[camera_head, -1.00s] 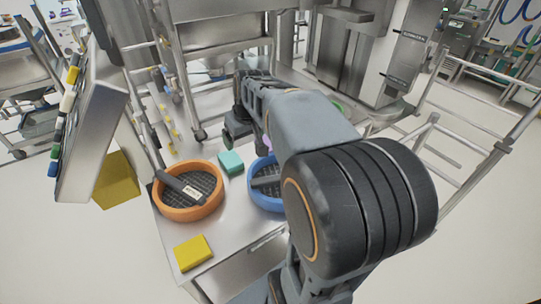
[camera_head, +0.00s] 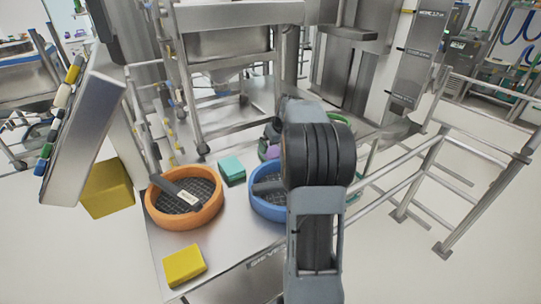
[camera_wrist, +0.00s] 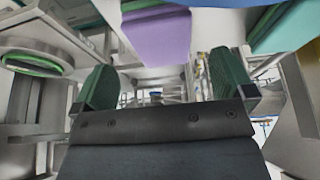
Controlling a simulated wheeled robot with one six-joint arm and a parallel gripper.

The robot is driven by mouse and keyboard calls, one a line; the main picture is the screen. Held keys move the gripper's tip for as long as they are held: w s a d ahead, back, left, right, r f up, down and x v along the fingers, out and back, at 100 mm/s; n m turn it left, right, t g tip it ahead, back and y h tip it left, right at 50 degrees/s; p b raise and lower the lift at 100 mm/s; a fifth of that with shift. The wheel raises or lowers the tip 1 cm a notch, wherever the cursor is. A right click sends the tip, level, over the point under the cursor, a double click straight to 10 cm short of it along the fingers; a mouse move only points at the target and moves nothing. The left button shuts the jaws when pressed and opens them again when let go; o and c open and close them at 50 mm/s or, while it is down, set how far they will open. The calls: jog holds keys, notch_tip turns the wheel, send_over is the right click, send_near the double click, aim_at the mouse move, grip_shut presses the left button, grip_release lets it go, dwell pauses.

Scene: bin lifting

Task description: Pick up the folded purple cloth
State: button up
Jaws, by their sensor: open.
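The folded purple cloth (camera_head: 273,152) shows as a small patch on the steel table in the head view, between the blue sieve and my arm, which hides part of it. In the wrist view the purple cloth (camera_wrist: 155,38) is large, at the top centre, beyond my fingers. My gripper (camera_wrist: 165,82) is open, with its two green-padded fingers wide apart and nothing between them. It does not appear to touch the cloth. In the head view my gripper is mostly hidden behind my arm.
A blue sieve (camera_head: 254,203) and an orange sieve (camera_head: 157,213) stand on the table, with a teal folded cloth (camera_head: 232,170) between them. A yellow folded cloth (camera_head: 184,265) lies near the front. A green-rimmed sieve (camera_head: 347,121) is behind my arm. Steel frames and rails surround the table.

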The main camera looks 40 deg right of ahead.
aim_at(272, 151)
jog(key=shift+b+x, duration=0.45)
jog(key=shift+x, duration=2.25)
jog(key=shift+a, duration=0.1)
jog(key=shift+c, duration=0.3)
jog(key=c, duration=0.9)
